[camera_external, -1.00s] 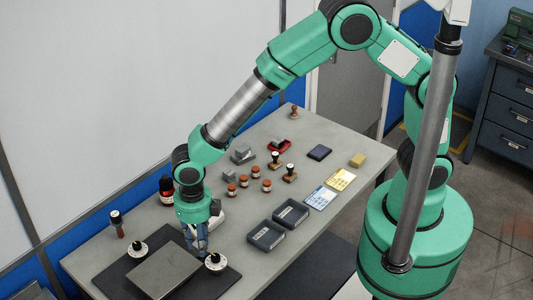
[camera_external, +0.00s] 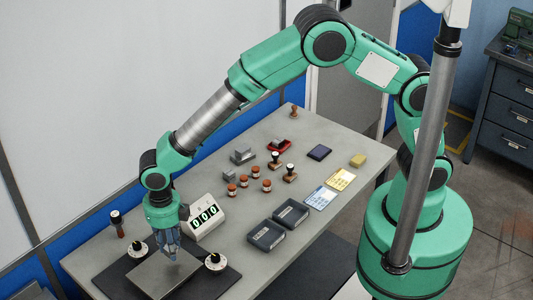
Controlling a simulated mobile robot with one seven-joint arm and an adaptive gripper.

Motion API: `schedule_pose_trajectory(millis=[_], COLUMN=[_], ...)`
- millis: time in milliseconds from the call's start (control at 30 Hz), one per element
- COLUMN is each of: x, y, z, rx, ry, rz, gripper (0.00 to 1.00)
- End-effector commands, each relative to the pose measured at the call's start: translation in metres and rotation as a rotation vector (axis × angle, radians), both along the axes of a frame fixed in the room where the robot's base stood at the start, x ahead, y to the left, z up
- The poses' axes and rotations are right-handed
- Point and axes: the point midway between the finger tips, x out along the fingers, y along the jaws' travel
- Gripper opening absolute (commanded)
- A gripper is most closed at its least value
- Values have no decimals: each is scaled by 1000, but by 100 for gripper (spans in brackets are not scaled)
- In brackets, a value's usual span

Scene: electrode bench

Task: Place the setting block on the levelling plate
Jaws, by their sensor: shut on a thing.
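The levelling plate (camera_external: 150,277) is a flat grey metal square on a dark mat, with a white round dial knob (camera_external: 138,248) at its far left and another (camera_external: 215,262) at its right. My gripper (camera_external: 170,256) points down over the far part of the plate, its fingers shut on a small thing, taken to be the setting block. The block is mostly hidden by the fingers and too small to make out. I cannot tell whether it touches the plate.
A white display reading 000 (camera_external: 204,216) stands close behind and right of my gripper. A dark-handled stamp (camera_external: 117,222) stands at the left edge. Two dark trays (camera_external: 267,235), several orange-capped jars (camera_external: 231,190) and stamps (camera_external: 275,160) lie farther right. Bare table lies between them.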

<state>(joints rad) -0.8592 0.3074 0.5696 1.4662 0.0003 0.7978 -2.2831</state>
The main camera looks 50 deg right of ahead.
Motion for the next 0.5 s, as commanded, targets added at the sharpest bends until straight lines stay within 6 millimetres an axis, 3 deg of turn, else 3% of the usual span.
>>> schedule_pose_trajectory(millis=[300, 500], x=[0, 0], y=[0, 0], z=[-29, -34], rx=[-1, 1], ry=[1, -1], rz=[0, 0], gripper=[0, 0])
